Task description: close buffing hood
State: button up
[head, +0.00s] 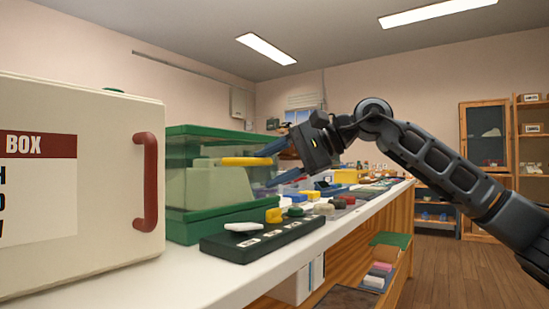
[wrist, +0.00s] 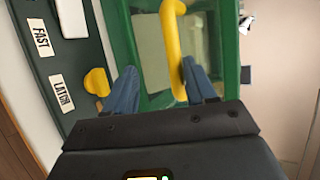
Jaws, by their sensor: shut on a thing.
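The buffing hood (head: 190,131) is a clear box with a green frame and green base, standing on the white counter left of centre in the head view. Its yellow handle (head: 246,161) is a bar on the front. I cannot tell how far the hood stands open. My gripper (head: 271,165) reaches in from the right and is shut on the handle. In the wrist view, the yellow handle (wrist: 174,45) lies between the blue fingers of my gripper (wrist: 160,82), close to the right finger. The green frame (wrist: 122,45) and clear pane show behind it.
A dark green control strip (head: 262,241) with several coloured knobs lies in front of the hood. A cream box (head: 100,115) with a red handle stands close at left.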

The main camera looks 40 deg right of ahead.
jog(key=shift+o, duration=0.9)
jog(key=shift+f, duration=0.5)
jog(key=shift+s+d+r, duration=0.1)
jog(key=shift+r, duration=0.1)
jog(key=p+v, duration=0.2)
jog(key=v, duration=0.5)
jog(key=shift+s+r+p, duration=0.15)
jog(key=shift+r+p, duration=0.2)
jog(key=shift+d, duration=0.15)
